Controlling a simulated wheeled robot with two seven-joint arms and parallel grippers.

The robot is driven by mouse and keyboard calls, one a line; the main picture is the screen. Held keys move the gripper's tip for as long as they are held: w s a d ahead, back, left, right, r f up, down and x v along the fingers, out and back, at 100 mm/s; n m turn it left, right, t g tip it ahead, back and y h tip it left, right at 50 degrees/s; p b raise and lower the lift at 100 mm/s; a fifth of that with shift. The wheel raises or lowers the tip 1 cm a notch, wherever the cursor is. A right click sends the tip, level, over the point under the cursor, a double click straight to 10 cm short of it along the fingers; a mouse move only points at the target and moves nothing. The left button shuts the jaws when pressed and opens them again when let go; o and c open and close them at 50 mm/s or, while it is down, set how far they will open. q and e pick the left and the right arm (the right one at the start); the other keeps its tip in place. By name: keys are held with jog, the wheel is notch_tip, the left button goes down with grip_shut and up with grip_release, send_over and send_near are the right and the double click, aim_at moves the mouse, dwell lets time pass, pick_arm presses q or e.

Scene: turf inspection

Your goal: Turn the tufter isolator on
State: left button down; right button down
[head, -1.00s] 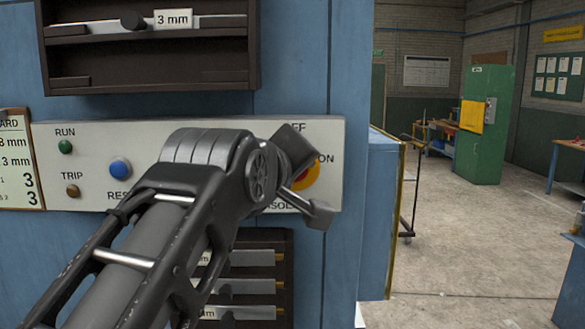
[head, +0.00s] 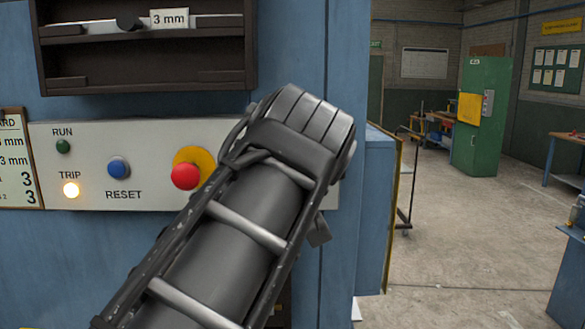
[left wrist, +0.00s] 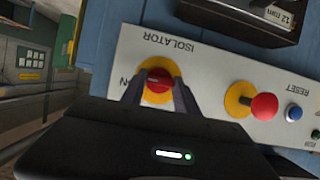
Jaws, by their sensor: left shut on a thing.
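The isolator knob (left wrist: 158,78) is red on a yellow disc, seen in the left wrist view. My left gripper (left wrist: 157,88) is shut on this knob, one finger on each side. Part of the ON label shows beside the disc; the OFF label is not visible. I cannot tell exactly which way the knob points. In the head view my left arm hides the isolator. The pale control panel (head: 95,140) also carries a red mushroom button (head: 186,176) on a yellow disc, a blue RESET button (head: 118,168), a dark green RUN lamp (head: 63,146) and a lit TRIP lamp (head: 71,190).
A dark shelf box (head: 150,60) with a 3 mm label is fixed above the panel. The red mushroom button stands out close to my left gripper. Open floor (head: 460,235) lies to the right, with a green cabinet (head: 485,135) farther back.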

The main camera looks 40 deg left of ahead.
pick_arm(q)
jog(key=shift+f, duration=0.1)
dwell(0.4)
jog(key=c, duration=0.9)
grip_release()
jog(key=b+v, duration=0.1)
jog(key=v, duration=0.7)
jog(key=shift+w, duration=0.1)
